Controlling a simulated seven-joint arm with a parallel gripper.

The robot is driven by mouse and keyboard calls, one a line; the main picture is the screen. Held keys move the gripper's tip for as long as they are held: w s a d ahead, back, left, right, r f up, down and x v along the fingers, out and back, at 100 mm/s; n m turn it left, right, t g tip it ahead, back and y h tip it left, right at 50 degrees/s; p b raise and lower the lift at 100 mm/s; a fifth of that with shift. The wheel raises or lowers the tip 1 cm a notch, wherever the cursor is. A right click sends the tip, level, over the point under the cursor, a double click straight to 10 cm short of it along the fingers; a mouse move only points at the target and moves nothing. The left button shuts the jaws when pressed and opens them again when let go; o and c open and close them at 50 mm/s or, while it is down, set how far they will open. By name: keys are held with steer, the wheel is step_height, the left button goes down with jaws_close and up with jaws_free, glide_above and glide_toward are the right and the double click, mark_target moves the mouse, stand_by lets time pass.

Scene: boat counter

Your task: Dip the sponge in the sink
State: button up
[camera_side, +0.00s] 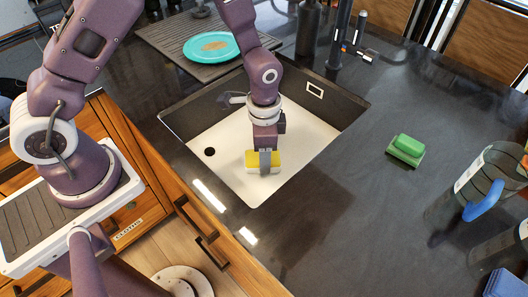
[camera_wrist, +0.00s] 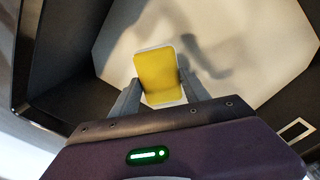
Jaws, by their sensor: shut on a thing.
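The sponge (camera_side: 252,158) is yellow with a white layer beneath it. In the side view my gripper (camera_side: 264,161) is shut on it, one grey finger across its near face. The sink (camera_side: 318,133) is a rectangular basin with dark walls and a pale floor, set into the counter. My gripper holds the sponge inside the sink's outline; I cannot tell whether it touches the floor. In the wrist view the sponge (camera_wrist: 157,76) sits between the two fingers of my gripper (camera_wrist: 156,88), over the pale sink floor (camera_wrist: 235,40), with a shadow beside it.
A turquoise plate (camera_side: 211,48) lies on a grey drainboard behind the sink. A dark faucet (camera_side: 340,35) stands at the back right. A green sponge on a small holder (camera_side: 407,147) and clear containers (camera_side: 475,180) stand at right. The counter right of the sink is mostly clear.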

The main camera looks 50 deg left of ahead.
steer(key=shift+r, duration=0.1)
step_height(320, 180, up, 14)
stand_by(0.5)
stand_by(0.5)
